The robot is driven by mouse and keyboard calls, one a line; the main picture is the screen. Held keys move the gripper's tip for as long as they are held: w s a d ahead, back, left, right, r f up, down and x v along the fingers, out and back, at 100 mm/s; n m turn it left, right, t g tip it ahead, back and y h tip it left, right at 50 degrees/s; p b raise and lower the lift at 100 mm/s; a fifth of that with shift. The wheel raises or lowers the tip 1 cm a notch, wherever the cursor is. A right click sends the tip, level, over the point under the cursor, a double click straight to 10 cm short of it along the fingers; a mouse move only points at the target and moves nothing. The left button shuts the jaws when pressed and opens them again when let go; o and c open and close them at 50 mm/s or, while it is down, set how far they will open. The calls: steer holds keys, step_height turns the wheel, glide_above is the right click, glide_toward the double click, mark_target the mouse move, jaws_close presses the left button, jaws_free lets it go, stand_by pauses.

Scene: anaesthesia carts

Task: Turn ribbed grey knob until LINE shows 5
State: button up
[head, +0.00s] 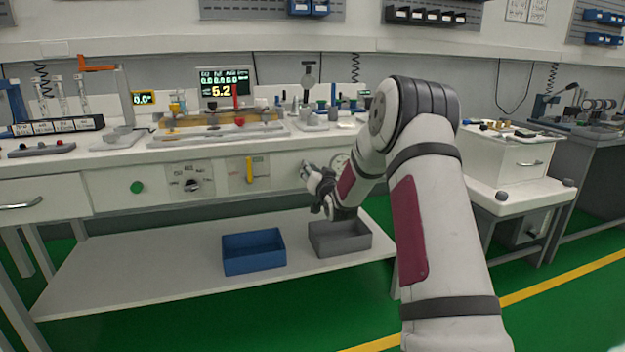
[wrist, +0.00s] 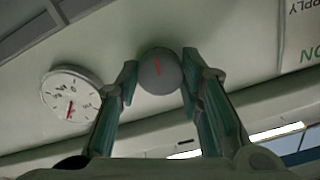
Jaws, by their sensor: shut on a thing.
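A round grey knob (wrist: 159,72) with a red mark on its face sits on the pale front panel, between the two fingers of my gripper (wrist: 160,85) in the wrist view. The fingers are closed against its left and right sides. Ribs on it are too small to make out. In the head view my gripper (head: 308,172) reaches the bench's front panel and hides most of the knob. A round white dial (wrist: 71,95) with a red needle is left of the knob in the wrist view. In the head view the dial (head: 341,161) is partly hidden by my arm.
A small display (head: 143,98) seems to read 0.0. A yellow lever (head: 249,170) and a rotary selector (head: 192,185) are to the left. A blue bin (head: 253,262) and grey bin (head: 322,247) stand below.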

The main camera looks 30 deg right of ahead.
steer(key=shift+n+b, duration=0.5)
steer(key=shift+n, duration=0.2)
steer(key=o, duration=1.2)
steer(key=shift+c, duration=0.2)
steer(key=v, duration=1.2)
